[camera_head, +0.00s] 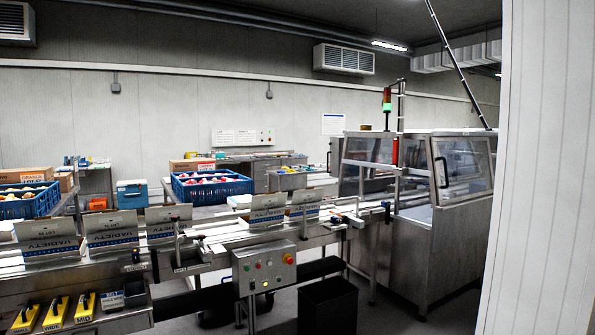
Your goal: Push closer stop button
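A grey control box (265,268) stands on a post in front of the conveyor, at the lower middle of the head view. A larger red button (288,258) sits at the right of its face. Smaller buttons and lights sit to the left of it, one of them lit green-yellow near the bottom. Their labels are too small to read, so I cannot confirm which is the closer stop button. Neither of my grippers shows in this view.
A conveyor (225,236) carries open variety cartons (48,238) toward a steel machine with clear guards (440,170). A black bin (328,306) stands on the floor right of the control box. A pale panel (545,170) blocks the right edge. A stack light (387,104) glows green.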

